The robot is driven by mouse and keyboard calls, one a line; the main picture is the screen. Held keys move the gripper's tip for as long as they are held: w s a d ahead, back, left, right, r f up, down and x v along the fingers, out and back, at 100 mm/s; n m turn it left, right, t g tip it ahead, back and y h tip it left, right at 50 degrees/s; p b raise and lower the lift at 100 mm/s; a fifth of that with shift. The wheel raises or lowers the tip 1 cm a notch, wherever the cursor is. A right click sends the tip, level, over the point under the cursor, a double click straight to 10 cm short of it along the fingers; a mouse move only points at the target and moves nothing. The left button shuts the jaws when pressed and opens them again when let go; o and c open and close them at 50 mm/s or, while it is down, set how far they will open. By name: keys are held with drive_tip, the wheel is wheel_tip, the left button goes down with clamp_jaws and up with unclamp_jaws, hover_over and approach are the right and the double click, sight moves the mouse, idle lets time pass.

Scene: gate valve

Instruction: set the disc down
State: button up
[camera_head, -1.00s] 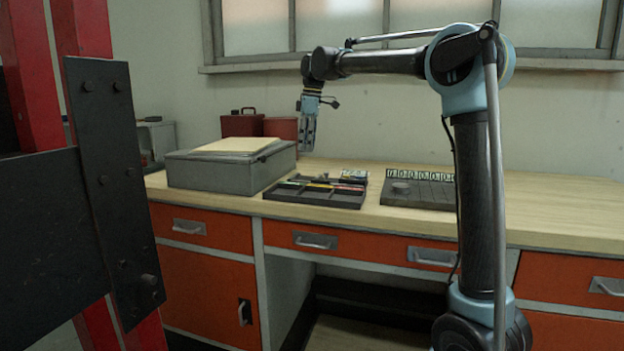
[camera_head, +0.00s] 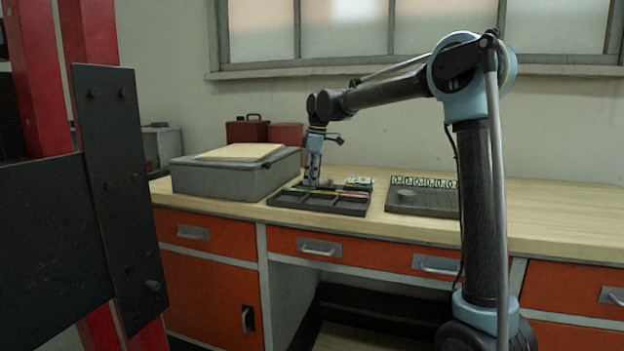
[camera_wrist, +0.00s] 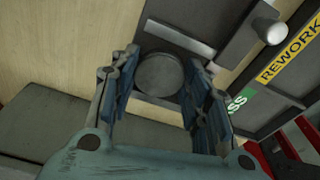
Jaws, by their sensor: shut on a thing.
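A round grey disc (camera_wrist: 159,75) sits between the two fingers of my gripper (camera_wrist: 158,84) in the wrist view, with its flat face toward the camera. My gripper is shut on it. In the head view my gripper (camera_head: 312,182) points down at the back left part of the dark sorting tray (camera_head: 337,209); the disc is too small to make out there. Behind the disc in the wrist view is a dark grey flat piece (camera_wrist: 148,96) with a lighter bar beside it. I cannot tell whether the disc touches it.
The tray carries a green label (camera_wrist: 238,104) and a yellow REWORK label (camera_wrist: 290,52). A grey box (camera_head: 225,176) stands close left of my gripper. A dark board (camera_head: 425,204) with a round grey piece lies to the right. The bench is clear further right.

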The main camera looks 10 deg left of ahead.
drive_tip(key=o, duration=1.3)
drive_tip(key=shift+r, duration=0.1)
drive_tip(key=r, duration=0.4)
drive_tip(key=d+r, duration=0.1)
drive_tip(key=r, duration=0.6)
drive_tip(key=shift+d+r, duration=0.25)
drive_tip(key=shift+r, duration=0.15)
